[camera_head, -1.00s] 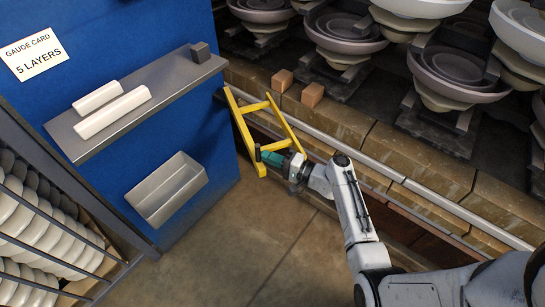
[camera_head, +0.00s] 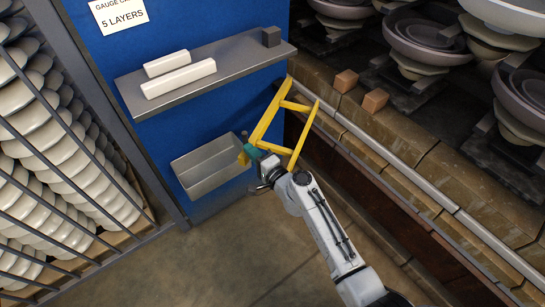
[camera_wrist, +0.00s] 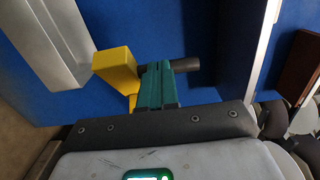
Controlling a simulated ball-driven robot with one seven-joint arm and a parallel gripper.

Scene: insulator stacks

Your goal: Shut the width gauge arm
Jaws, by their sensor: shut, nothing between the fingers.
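The width gauge arm (camera_head: 266,118) is a yellow frame with two long bars and cross pieces. It reaches out from the corner by the blue panel and rail, its free end close to the blue panel beside the grey tray. In the wrist view its yellow end block (camera_wrist: 115,70) is left of my fingers, and a dark round peg (camera_wrist: 186,64) sticks out to the right behind them. My gripper (camera_head: 248,153) has teal fingers, also in the wrist view (camera_wrist: 157,84). They are shut, empty, right beside the end block; I cannot tell whether they touch it.
The blue panel (camera_head: 222,25) carries a shelf (camera_head: 245,62) with two white bars and a dark block. A grey tray (camera_head: 212,168) is below. A rack of white discs (camera_head: 45,140) stands left. Brick ledge and rail (camera_head: 400,165) run along the right. The floor below is clear.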

